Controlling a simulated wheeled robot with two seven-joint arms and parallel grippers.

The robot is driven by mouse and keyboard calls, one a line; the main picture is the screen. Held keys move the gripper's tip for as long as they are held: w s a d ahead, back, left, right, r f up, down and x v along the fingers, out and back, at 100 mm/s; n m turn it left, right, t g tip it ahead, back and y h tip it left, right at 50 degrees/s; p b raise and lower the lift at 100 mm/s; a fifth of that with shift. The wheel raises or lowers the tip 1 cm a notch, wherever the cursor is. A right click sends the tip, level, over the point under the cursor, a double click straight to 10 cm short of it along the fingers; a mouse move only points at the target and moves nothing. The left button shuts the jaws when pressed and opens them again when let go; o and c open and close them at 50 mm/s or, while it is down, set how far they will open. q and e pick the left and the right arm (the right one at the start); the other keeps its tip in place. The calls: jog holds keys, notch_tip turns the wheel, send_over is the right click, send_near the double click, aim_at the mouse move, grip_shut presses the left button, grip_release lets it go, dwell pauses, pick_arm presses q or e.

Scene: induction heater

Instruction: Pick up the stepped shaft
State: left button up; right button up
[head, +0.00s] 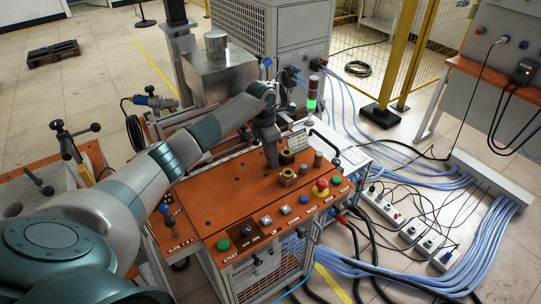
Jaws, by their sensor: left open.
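My left arm reaches in from the left, and its left gripper (272,158) points down over the orange bench top (225,185). The gripper is open, and its fingers are small and dark here. Just right of the fingers are a dark ring-like part (287,157) and a brass-coloured stepped part (288,177). A brown upright cylinder (318,158) stands further right, with a smaller post (303,169) beside it. I cannot tell for certain which of these is the stepped shaft. Nothing shows held in the gripper. My right gripper is not in view.
A red emergency button (321,187), a green button (223,244) and other controls line the bench's front edge. A signal tower (312,95) and a black handle (325,141) stand at the right. A grey metal block (215,75) rises behind my arm. Cables cover the floor at right.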

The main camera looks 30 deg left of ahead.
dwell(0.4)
pick_arm(q)
grip_shut()
jog(key=shift+r+b, duration=0.45)
jog(key=r+b, duration=0.2)
jog(key=r, duration=0.1)
jog(key=shift+d+r, duration=0.1)
jog(key=shift+d, duration=0.2)
jog(key=s+d+r+b, duration=0.4)
jog(key=d+r, duration=0.3)
jog(key=d, duration=0.3)
jog(key=shift+s, duration=0.3)
